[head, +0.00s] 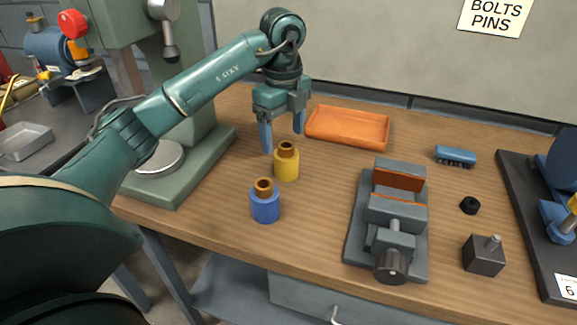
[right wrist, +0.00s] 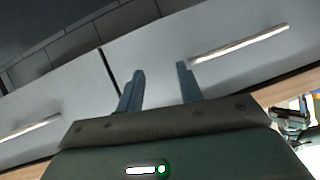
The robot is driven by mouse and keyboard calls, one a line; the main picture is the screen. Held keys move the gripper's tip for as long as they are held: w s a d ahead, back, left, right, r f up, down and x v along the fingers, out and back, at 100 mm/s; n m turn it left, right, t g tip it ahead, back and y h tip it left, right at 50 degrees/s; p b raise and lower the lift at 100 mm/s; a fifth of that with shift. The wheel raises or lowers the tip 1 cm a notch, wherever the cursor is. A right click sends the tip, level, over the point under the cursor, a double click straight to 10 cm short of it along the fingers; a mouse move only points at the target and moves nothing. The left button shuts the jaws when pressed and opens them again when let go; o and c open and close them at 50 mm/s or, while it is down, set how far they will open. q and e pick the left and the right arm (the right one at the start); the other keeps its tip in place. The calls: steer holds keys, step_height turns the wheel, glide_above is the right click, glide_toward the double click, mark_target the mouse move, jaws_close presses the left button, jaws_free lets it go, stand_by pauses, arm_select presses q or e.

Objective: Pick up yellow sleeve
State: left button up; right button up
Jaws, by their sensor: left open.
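The yellow sleeve (head: 286,167) stands upright on the wooden bench, with a brown, narrower part sticking out of its top. A blue sleeve (head: 265,207) of similar shape stands just in front of it, a little to the left. My left gripper (head: 282,142) is open and points down, just above and behind the yellow sleeve. Whether a finger touches the sleeve I cannot tell. My right gripper (right wrist: 160,84) shows in the right wrist view with its two fingers apart and nothing between them, facing grey drawer fronts.
An orange tray (head: 347,139) lies behind and right of the sleeves. A green press (head: 180,175) stands at the left.

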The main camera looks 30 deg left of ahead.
mark_target(286, 160)
arm_select(q)
steer(key=f, duration=0.8)
steer(key=shift+w+d+f, duration=0.1)
steer(key=shift+w+d, duration=0.1)
steer(key=shift+w, duration=0.05)
steer(key=shift+c, duration=0.5)
steer(key=c, duration=1.5)
jaws_close()
